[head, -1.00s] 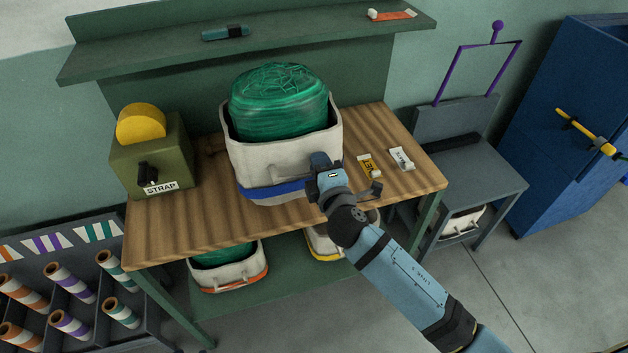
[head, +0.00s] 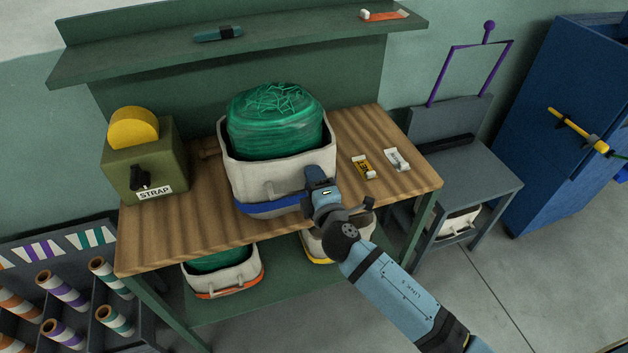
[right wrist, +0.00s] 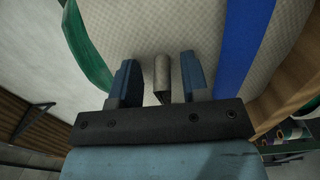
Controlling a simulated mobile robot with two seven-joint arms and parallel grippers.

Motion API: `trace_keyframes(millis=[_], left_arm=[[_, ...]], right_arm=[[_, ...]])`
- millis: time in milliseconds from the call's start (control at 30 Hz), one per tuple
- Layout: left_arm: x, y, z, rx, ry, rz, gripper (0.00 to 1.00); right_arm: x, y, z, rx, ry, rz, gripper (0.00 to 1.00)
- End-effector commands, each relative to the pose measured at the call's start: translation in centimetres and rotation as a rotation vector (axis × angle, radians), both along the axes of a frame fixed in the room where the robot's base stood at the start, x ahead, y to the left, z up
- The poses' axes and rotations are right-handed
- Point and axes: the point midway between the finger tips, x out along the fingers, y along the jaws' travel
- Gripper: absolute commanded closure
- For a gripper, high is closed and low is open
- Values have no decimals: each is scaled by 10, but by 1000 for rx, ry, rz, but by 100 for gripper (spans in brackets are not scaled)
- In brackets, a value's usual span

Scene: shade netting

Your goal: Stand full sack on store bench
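The full sack (head: 245,178) is off-white with a blue band and is packed with green netting (head: 272,125). It stands upright on the wood-topped bench (head: 180,225), near the front edge. My right gripper (head: 316,178) is at the right part of the sack's front. In the right wrist view, the sack's pale handle (right wrist: 162,74) lies between my two blue fingers, with a gap on each side. The fingers are apart, and the blue band (right wrist: 240,45) shows to their right. My left gripper is out of view.
A green strap box (head: 145,160) stands left of the sack. Small tags (head: 363,167) lie to the right. Other sacks (head: 225,275) are on the lower shelf. A grey stand (head: 465,165) and blue cabinet (head: 550,90) are at right. An upper shelf (head: 290,38) overhangs behind.

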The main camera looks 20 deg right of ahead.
Motion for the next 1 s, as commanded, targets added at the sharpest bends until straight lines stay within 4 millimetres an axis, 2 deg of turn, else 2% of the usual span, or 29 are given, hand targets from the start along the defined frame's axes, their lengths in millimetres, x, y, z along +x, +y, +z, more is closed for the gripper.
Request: trace_keyframes(millis=[167, 267, 700, 900, 967, 1000], left_arm=[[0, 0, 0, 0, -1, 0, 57], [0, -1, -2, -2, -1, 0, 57], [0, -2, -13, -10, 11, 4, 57], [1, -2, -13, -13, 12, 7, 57], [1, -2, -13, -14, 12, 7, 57], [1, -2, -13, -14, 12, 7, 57]], right_arm=[[-3, 0, 0, 0, 0, 0, 58], [-14, 0, -1, 1, 0, 0, 58], [-100, -4, -3, 1, 0, -1, 58], [-119, -5, -4, 17, 10, -1, 58], [-124, -7, -14, 67, 43, 1, 58], [-128, -8, -24, 124, 82, 2, 58]])
